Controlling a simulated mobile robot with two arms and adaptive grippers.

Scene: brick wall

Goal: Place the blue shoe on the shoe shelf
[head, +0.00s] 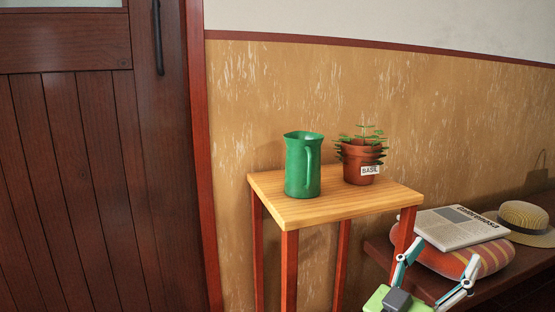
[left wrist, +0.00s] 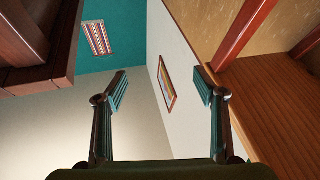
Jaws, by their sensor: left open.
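No blue shoe and no shoe shelf can be made out in either view. My left gripper (head: 442,254) shows at the lower right of the head view, in front of the bench with the striped cushion. Its two fingers are spread apart with nothing between them. In the left wrist view the same gripper (left wrist: 161,88) is open and empty. My right gripper is in neither view.
A wooden stand (head: 318,208) holds a green jug (head: 303,165) and a potted basil plant (head: 360,163). At right, a dark bench (head: 378,247) bears a striped cushion (head: 490,257), newspaper (head: 460,228) and straw hat (head: 522,219). A wooden door (head: 85,180) stands at left.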

